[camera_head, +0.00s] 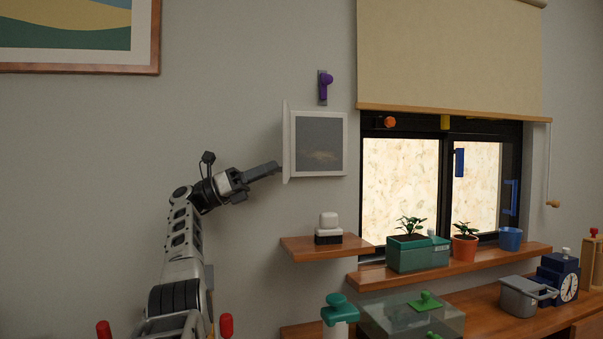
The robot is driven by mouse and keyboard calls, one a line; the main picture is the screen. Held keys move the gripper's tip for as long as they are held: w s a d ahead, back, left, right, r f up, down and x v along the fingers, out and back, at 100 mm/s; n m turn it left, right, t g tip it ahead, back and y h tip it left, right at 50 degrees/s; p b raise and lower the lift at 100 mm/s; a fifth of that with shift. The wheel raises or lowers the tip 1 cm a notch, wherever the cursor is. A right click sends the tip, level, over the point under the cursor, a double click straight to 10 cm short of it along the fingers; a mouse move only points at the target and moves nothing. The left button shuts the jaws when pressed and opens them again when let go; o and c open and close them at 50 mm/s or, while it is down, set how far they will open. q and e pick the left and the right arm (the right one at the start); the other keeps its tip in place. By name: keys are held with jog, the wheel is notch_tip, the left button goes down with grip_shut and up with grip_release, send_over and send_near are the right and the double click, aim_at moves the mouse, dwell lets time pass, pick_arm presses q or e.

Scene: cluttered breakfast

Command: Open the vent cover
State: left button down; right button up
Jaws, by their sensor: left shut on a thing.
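The vent (319,145) is a white square frame with a dark grey opening, on the wall left of the window. Its white cover (287,143) stands out from the left side of the frame and shows nearly edge-on, so the opening is exposed. My left gripper (277,168) reaches in from the left at the lower part of the cover. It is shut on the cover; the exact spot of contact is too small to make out. My right gripper is not in view.
A purple handle (325,85) is on the wall above the vent. Below is a wooden shelf (297,249) with a white-and-black object (328,229). The window sill to the right holds potted plants (409,245). The wall left of the vent is bare around my arm.

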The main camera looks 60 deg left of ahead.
pick_arm(q)
jog(key=shift+a, duration=0.1)
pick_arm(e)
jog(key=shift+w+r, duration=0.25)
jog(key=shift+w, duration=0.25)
pick_arm(q)
jog(key=c, duration=1.2)
grip_release()
jog(key=shift+s, duration=0.1)
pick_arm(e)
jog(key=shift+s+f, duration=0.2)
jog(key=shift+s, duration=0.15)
pick_arm(q)
jog(key=v, duration=0.7)
jog(key=shift+s+b, duration=0.2)
jog(key=shift+b, duration=0.15)
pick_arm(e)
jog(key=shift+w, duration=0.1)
